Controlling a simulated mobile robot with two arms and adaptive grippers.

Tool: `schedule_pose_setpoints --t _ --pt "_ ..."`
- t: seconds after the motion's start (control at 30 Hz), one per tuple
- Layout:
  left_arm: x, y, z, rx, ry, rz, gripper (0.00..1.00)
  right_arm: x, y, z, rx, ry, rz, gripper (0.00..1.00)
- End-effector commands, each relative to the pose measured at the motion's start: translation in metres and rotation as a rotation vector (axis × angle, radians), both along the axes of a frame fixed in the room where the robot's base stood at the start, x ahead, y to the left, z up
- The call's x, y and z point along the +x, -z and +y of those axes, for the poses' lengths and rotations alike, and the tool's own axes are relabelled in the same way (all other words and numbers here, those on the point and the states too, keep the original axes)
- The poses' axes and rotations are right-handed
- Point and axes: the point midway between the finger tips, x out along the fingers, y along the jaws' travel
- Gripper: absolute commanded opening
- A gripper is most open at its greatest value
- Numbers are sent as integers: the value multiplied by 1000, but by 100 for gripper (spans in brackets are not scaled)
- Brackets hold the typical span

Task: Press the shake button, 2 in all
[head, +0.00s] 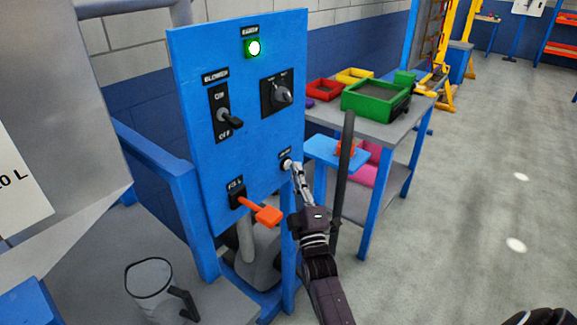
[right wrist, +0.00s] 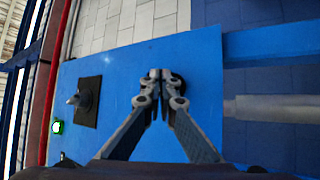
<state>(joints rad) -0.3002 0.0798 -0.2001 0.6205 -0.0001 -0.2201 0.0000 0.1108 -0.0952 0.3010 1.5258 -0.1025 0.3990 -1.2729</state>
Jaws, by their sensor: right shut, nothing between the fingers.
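The blue panel (head: 245,165) stands upright in the head view. A small round button (head: 286,163) with a dark ring sits near its lower right edge, under a label too small to read; I take it for the shake button. My right gripper (head: 292,167) is shut and empty, with its tips at this button. In the right wrist view, the gripper tips (right wrist: 160,76) are together in front of the panel (right wrist: 110,125) and partly cover the button's dark ring (right wrist: 178,83). I cannot tell whether the tips touch or press it. My left gripper is not in view.
The panel also carries a lit green lamp (head: 253,47), a blower switch (head: 230,118), a dark knob (head: 283,95) and an orange fill lever (head: 266,215). A clear jug (head: 150,282) stands lower left. A table (head: 398,128) with coloured bins stands behind, right.

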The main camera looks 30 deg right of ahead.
Motion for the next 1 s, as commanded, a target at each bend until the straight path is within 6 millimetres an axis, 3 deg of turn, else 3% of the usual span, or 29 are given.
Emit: schedule_pose_setpoints --t 1.0 --pt "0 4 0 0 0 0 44 8 0 4 1 0 0 0"
